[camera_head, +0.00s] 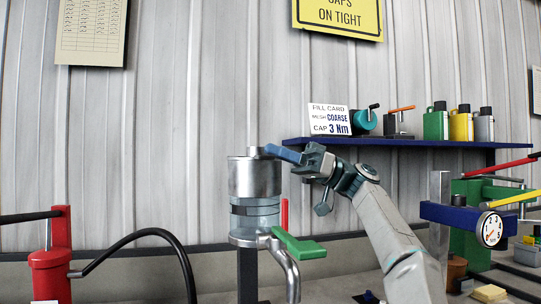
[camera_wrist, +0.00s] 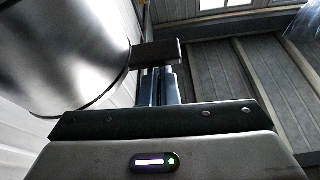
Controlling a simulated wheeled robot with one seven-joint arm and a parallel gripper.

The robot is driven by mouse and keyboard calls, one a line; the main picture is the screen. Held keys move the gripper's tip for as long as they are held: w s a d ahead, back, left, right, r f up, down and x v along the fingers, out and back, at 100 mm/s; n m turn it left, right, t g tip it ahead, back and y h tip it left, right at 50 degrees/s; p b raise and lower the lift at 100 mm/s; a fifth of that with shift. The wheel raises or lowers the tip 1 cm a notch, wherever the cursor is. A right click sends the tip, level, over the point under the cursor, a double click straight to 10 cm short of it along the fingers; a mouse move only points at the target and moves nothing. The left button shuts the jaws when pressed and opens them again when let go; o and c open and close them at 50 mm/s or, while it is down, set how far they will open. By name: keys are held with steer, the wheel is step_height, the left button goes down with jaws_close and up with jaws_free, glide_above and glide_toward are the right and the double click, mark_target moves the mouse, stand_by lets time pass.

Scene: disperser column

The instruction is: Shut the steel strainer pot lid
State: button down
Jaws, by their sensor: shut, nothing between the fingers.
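The steel strainer pot (camera_head: 254,180) stands on top of the column, left of centre in the head view. Its shiny curved side fills the upper left of the wrist view (camera_wrist: 70,50). Its top looks about level, with a small grey piece (camera_head: 256,151) on it; I cannot tell whether the lid is fully seated. My gripper (camera_head: 272,150) is shut and empty at the pot's upper right rim. In the wrist view a dark bar (camera_wrist: 156,53) juts right from the pot, just beyond my fingertips (camera_wrist: 158,72); I cannot tell if they touch.
Below the pot are a clear banded section (camera_head: 255,217), a curved steel spout (camera_head: 287,262) and a green handle (camera_head: 299,245). A blue shelf (camera_head: 400,142) with several containers runs behind my arm. A red pump (camera_head: 50,270) with a black hose stands left. Wall space left of the pot is free.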

steer(key=shift+f, duration=0.25)
step_height(320, 180, up, 5)
steer(key=p, duration=0.5)
steer(key=v, duration=1)
steer(key=shift+f+p, duration=0.3)
steer(key=shift+p, duration=0.1)
